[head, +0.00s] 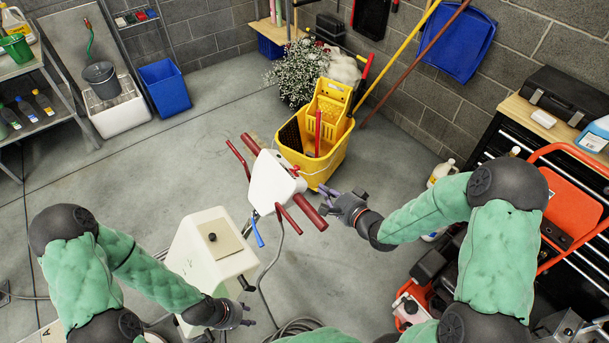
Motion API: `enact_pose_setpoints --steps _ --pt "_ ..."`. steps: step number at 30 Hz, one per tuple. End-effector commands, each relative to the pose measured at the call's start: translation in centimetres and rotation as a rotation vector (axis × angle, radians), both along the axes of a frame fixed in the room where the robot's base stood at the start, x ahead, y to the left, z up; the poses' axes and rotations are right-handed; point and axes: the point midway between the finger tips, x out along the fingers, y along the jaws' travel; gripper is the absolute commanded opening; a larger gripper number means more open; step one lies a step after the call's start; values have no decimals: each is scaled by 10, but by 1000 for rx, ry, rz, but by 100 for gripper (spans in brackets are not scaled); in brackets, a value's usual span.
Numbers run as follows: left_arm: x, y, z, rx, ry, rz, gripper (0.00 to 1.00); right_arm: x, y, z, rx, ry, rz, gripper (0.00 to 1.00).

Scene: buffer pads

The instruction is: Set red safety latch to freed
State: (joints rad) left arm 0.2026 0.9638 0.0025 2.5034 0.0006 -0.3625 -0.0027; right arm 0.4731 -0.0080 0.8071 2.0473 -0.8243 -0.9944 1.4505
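The white handle head (272,182) of a floor buffer stands near the middle of the head view, with dark red grips on both sides and red levers below them. A small red part (295,171), seemingly the safety latch, sits on its upper right edge; its setting is too small to tell. My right gripper (325,199) is just right of the handle's lower right grip, apart from the latch, with its fingers spread and empty. My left gripper (248,314) is low in the view, beside the white tank, with its fingers apart and empty.
The buffer's cream tank (206,262) stands below the handle, and a grey cable runs down to a coil on the floor. A yellow mop bucket (330,160) is close behind the handle.

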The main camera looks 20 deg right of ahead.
Motion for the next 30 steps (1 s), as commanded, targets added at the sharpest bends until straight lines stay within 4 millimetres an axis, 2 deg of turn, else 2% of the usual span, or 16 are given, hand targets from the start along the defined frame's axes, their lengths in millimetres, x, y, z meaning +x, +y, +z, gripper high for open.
enact_pose_setpoints --steps 9,15,21,30 --pt "0 0 -7 0 0 0 40 55 22 -16 0 -1 4 0" --pt "0 0 -10 0 0 0 40 81 31 -24 1 -1 1 0" --pt "0 0 -11 0 0 0 40 93 35 -27 -1 0 1 0" --pt "0 0 -10 0 0 0 40 95 35 -27 0 0 0 0"
